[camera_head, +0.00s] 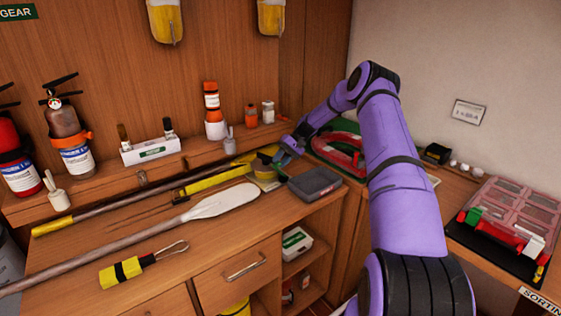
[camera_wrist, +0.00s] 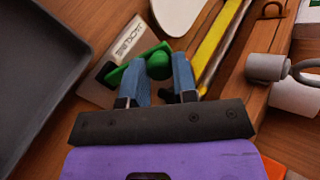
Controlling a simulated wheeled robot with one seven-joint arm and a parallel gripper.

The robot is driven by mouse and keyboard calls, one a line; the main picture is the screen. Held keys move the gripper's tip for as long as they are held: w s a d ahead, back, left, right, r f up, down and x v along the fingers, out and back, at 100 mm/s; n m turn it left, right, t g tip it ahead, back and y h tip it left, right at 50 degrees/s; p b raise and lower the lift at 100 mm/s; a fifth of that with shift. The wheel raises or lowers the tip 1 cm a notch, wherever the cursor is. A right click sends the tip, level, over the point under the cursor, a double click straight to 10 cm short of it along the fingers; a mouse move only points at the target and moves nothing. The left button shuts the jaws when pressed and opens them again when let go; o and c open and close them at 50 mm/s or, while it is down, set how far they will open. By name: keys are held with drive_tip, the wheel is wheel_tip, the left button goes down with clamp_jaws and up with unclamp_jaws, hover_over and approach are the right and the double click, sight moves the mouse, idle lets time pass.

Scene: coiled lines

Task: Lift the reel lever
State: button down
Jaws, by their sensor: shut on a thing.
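The reel lever (camera_wrist: 128,72) is green with a round knob, seen in the wrist view just past my fingertips. It sits by a pale plate with dark lettering (camera_wrist: 124,42). My gripper (camera_wrist: 164,68) has blue fingers closed on either side of the green knob. In the head view my gripper (camera_head: 283,157) is at the back of the wooden bench, beside a small yellow and green item (camera_head: 266,173). The lever's own shape is too small to make out there, and my gripper partly covers that spot.
A dark grey tray (camera_head: 314,184) lies close to my gripper, at the left in the wrist view. A white-bladed paddle (camera_head: 222,202) and a yellow-ended pole (camera_head: 215,180) lie along the bench. Bottles (camera_head: 213,115) stand on the back ledge.

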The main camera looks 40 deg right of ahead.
drive_tip(key=c, duration=0.9)
unclamp_jaws()
drive_tip(key=shift+d, duration=0.1)
drive_tip(key=v, duration=1)
drive_tip(key=shift+d+r, duration=0.2)
drive_tip(key=shift+d, duration=0.05)
